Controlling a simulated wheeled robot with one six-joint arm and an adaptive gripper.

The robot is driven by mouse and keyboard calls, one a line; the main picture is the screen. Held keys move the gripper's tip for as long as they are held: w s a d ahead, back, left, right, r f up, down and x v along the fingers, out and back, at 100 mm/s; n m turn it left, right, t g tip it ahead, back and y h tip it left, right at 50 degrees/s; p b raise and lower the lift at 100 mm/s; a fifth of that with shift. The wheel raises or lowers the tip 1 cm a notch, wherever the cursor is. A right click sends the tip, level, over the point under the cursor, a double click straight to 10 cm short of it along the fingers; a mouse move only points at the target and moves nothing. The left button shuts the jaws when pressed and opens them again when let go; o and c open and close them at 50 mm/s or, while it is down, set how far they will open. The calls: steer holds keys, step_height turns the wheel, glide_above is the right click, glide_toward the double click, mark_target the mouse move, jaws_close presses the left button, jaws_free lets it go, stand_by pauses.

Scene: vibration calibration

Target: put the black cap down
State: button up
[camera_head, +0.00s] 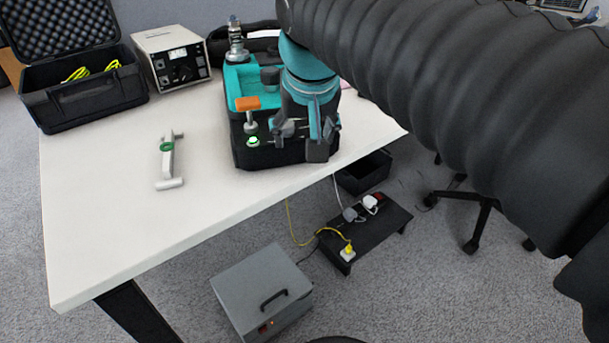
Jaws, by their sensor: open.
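My gripper (302,137) hangs over the right front part of a teal and black device (240,150) on the white table. Its fingers are apart, and I see nothing held between them. A short dark cylinder (270,76), which looks like the black cap, sits on the teal top just left of my wrist. My gripper and wrist hide the right part of the device. I cannot tell whether the fingers touch it.
The device carries an orange-topped knob (248,103), a lit green button (253,141) and a metal fitting (237,45). A grey handle-like tool (169,162) lies left on the table (110,240). An open black case (85,95) and a meter box (172,57) stand behind. The front left is clear.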

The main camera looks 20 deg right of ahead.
steer(key=s+f+n, duration=0.2)
steer(key=s+f, duration=0.7)
steer(key=f, duration=0.3)
steer(key=shift+s+f+t+y, duration=0.25)
steer(key=shift+f+t+y, duration=0.05)
steer(key=shift+t+y, duration=0.1)
